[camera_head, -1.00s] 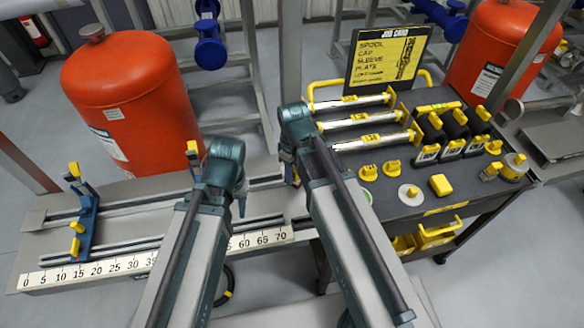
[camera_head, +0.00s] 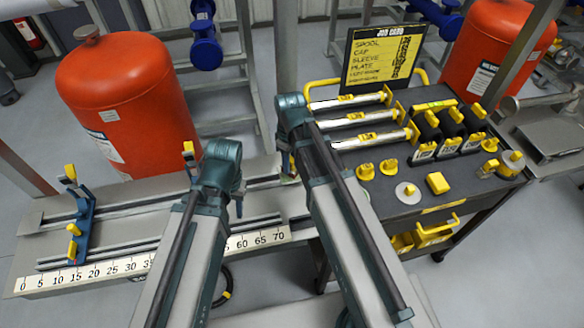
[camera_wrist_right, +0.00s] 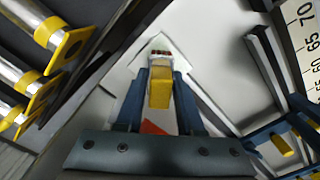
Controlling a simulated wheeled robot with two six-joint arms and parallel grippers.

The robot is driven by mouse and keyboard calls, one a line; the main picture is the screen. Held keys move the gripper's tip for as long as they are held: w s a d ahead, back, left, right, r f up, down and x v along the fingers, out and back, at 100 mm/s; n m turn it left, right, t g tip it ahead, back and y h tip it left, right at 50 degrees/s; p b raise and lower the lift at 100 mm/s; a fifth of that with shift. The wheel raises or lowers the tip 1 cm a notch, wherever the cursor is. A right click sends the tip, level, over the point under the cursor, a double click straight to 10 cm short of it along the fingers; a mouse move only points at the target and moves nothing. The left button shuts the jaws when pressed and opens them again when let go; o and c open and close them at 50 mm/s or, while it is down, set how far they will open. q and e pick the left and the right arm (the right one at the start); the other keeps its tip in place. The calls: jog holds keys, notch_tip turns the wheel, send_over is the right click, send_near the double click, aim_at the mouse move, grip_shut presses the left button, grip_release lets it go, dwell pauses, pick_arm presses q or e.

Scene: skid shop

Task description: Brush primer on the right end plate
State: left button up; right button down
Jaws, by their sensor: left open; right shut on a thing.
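My right gripper (camera_wrist_right: 158,92) is shut on a yellow block-like thing (camera_wrist_right: 159,88) in the right wrist view. A pale, red-marked part shows just beyond it; I cannot tell whether this belongs to the held thing. A pale surface (camera_wrist_right: 210,60) lies behind, and I cannot tell whether it is the right end plate or whether they touch. In the head view my right arm hides most of its gripper above the bench's right end. My left gripper (camera_head: 239,206) is open and mostly hidden behind its wrist, above the rails. I cannot make out the right end plate in the head view.
A bench with rails and a ruler (camera_head: 110,268) carries a blue clamp (camera_head: 82,222) at left. A dark cart (camera_head: 400,205) at right holds silver tubes, black containers and yellow parts. An orange tank (camera_head: 125,105) stands behind the bench.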

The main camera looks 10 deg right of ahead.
pick_arm(q)
jog(key=shift+f, duration=0.1)
pick_arm(e)
jog(key=shift+w, duration=1.85)
jog(key=shift+d, duration=0.35)
jog(key=shift+s, duration=1.9)
jog(key=shift+s, duration=0.1)
jog(key=shift+s, duration=1.7)
pick_arm(q)
jog(key=shift+r, duration=0.2)
pick_arm(e)
jog(key=shift+r, duration=0.1)
